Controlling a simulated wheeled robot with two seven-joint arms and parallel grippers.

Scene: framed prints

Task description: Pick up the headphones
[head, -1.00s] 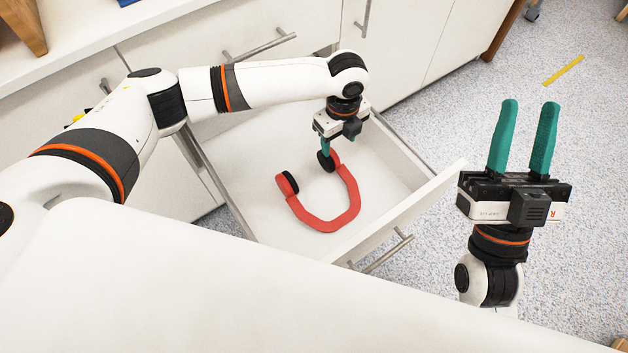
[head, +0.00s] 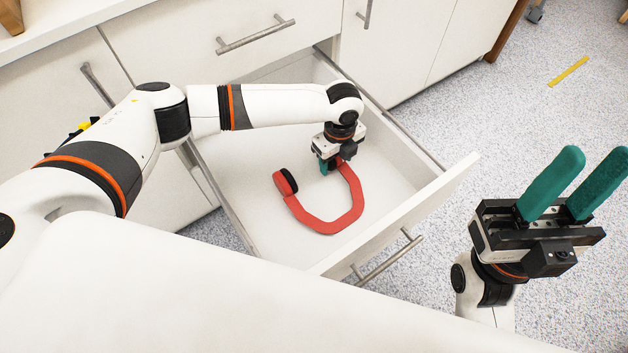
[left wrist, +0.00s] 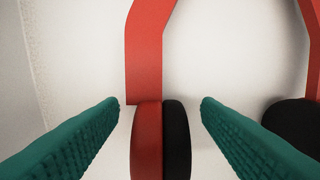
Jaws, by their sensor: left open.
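The red headphones (head: 322,228) with black ear pads lie in the open drawer, the band toward the drawer front. My left gripper (head: 328,168) points down into the drawer over the headphones' right-hand ear cup, which it hides in the head view. In the left wrist view the open green fingers (left wrist: 160,101) stand on either side of one red and black ear cup (left wrist: 150,145), with a gap on each side. The other ear cup (left wrist: 293,125) shows at the right edge there. My right gripper (head: 572,190) is open and empty, outside the drawer at the right.
The white drawer (head: 430,208) has raised walls around the headphones and a metal handle (head: 388,257) on its front. A closed drawer with a handle (head: 256,36) is above it. A white surface (head: 180,290) fills the foreground.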

